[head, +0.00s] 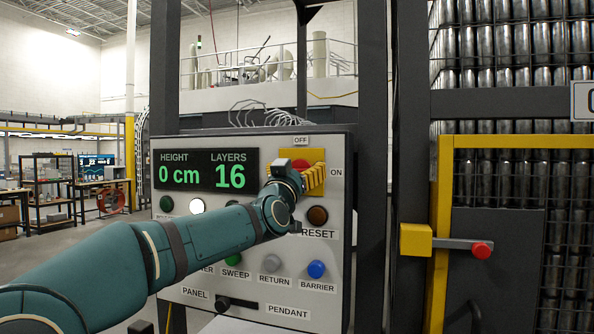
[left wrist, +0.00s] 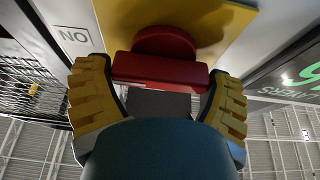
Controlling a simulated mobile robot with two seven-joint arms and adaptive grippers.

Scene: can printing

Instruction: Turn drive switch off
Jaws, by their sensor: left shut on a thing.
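The drive switch is a red rotary handle (head: 300,164) on a yellow plate (head: 315,156) at the upper right of the control panel. An OFF label sits above the plate and an ON label to its right. In the left wrist view the red handle (left wrist: 160,68) is a bar lying across between the yellow fingers. I cannot tell its exact setting. My left gripper (head: 313,178) is shut on the handle, and it also shows in the left wrist view (left wrist: 158,82). It partly hides the switch in the head view. My right gripper is out of view.
The grey panel (head: 328,262) also carries a green display reading 0 cm and 16, a brown reset button (head: 317,215) and a blue barrier button (head: 316,269). To the right stand a yellow-framed gate with a red-knobbed latch (head: 481,250) and caged cans.

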